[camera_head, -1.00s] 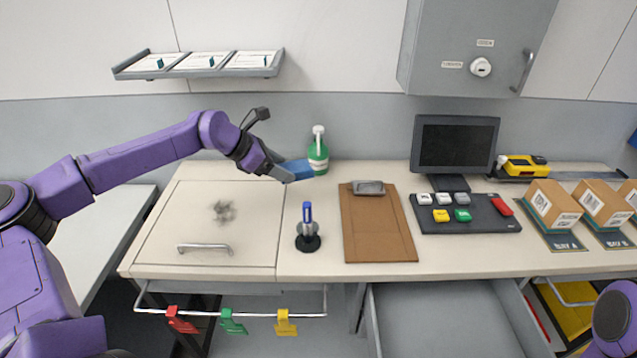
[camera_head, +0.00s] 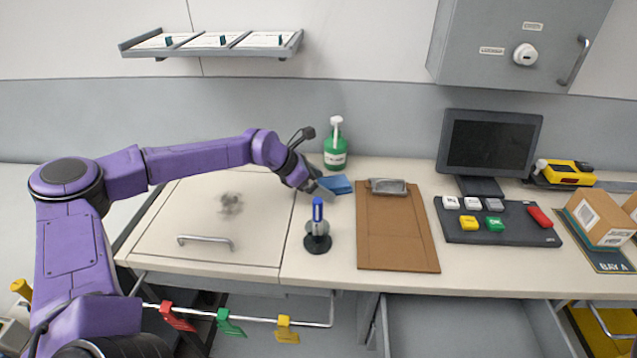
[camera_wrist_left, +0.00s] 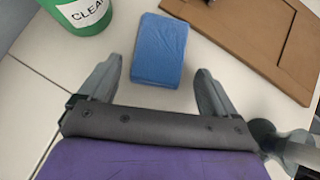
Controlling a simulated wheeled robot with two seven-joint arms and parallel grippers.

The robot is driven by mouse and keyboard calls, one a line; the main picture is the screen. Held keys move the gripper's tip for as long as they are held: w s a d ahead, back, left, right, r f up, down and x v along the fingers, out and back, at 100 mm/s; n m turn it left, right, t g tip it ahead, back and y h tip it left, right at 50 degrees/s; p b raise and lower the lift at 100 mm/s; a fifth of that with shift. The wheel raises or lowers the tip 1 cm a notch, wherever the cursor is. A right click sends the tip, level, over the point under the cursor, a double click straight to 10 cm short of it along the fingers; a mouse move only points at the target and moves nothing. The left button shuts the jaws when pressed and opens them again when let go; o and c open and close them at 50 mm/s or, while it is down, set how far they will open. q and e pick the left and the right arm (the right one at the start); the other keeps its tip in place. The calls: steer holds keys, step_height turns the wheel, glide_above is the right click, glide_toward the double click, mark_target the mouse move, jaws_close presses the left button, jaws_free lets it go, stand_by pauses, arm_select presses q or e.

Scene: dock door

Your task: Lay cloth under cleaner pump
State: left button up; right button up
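The blue cloth (camera_head: 337,184) lies as a folded pad on the counter, in front of the green cleaner pump (camera_head: 335,155) with its white head. It also shows in the left wrist view (camera_wrist_left: 158,50). The pump stands upright at the back; its green body and label show at the wrist view's upper left (camera_wrist_left: 78,14). The cloth looks beside the pump, not beneath it. My left gripper (camera_head: 321,190) is open just in front of the cloth; in the wrist view its fingers (camera_wrist_left: 160,78) are spread wide with gaps on both sides. My right gripper is out of view.
A brown clipboard (camera_head: 395,235) lies right of the cloth. A blue-handled tool in a black stand (camera_head: 317,238) stands in front of my left gripper. The monitor (camera_head: 488,145) and button panel (camera_head: 495,222) are further right. The smudged hatch (camera_head: 190,230) at left is otherwise clear.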

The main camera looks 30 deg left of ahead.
arm_select(q)
steer(key=shift+w, duration=0.1)
steer(key=b+v, duration=0.2)
steer(key=v, duration=1)
